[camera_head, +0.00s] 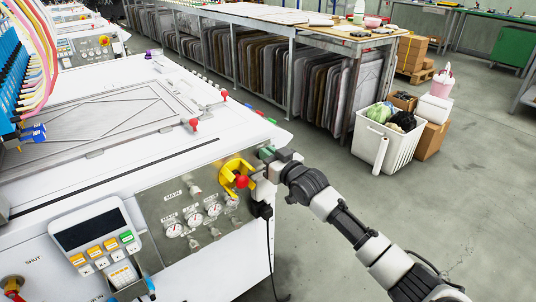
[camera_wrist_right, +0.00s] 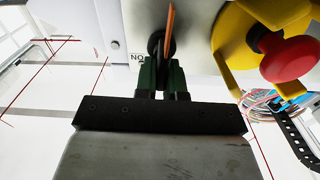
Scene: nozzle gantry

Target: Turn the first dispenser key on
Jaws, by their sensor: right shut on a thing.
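My right gripper (camera_head: 264,160) is at the right end of the machine's front panel, just right of the yellow-guarded red button. In the right wrist view, its green fingers (camera_wrist_right: 162,74) are close together on a thin orange key (camera_wrist_right: 168,28), seen nearly edge-on. A dark round fitting (camera_wrist_right: 155,43) sits behind the key on the white panel. A partly hidden label (camera_wrist_right: 137,58) beside it shows the letters "NO". In the head view the key is hidden by the gripper. How far the key is turned is unclear. My left gripper is not in view.
The red button (camera_head: 241,181) in its yellow guard (camera_head: 233,170) is close to the right gripper. Several gauges (camera_head: 195,218) and a control pendant (camera_head: 97,232) are on the machine's front. A black cable (camera_head: 270,250) hangs below the gripper.

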